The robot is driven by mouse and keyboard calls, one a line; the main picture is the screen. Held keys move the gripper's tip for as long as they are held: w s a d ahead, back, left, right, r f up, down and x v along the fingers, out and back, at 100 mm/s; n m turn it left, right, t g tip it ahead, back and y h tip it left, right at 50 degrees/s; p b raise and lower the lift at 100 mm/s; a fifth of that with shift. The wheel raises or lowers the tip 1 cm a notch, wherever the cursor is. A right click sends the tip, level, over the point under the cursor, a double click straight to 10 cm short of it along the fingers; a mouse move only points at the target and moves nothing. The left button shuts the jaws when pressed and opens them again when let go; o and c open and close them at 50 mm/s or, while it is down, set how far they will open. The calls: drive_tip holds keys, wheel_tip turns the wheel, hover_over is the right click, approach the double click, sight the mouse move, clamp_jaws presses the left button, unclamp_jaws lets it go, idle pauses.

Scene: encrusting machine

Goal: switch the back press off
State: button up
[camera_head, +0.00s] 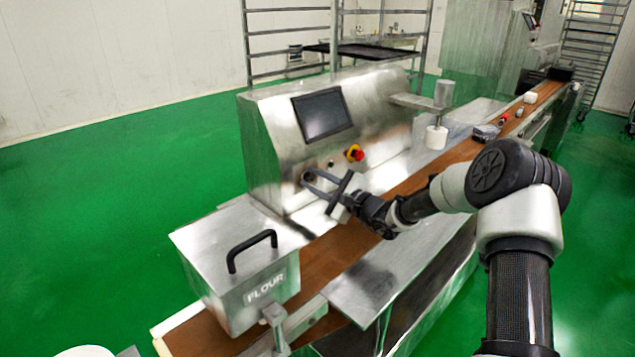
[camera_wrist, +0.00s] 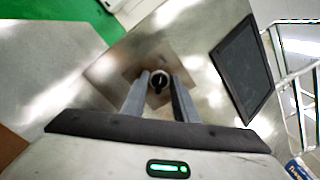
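A dark round rotary switch (camera_wrist: 158,79) with a light mark across it sits on the metal front panel of the near machine (camera_head: 380,98). My gripper (camera_head: 311,179) is at this panel, below the screen. In the wrist view my gripper (camera_wrist: 159,78) has its two fingers apart, one on each side of the switch. Gaps show between the switch and the fingers; I cannot tell whether they touch it. In the head view the fingers partly cover the switch. A second machine (camera_head: 485,45) stands at the far back right; no switch can be made out on it.
A dark screen (camera_head: 322,115) is above. A flour box (camera_head: 245,270) with a black handle stands at the front left. A brown conveyor belt (camera_head: 345,245) runs below my arm.

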drive_tip(key=p+v, duration=0.2)
drive_tip(key=v, duration=1.5)
drive_tip(key=shift+d+p, duration=0.2)
drive_tip(key=shift+p, duration=0.2)
drive_tip(key=shift+s+r, duration=0.1)
drive_tip(key=shift+s, duration=0.05)
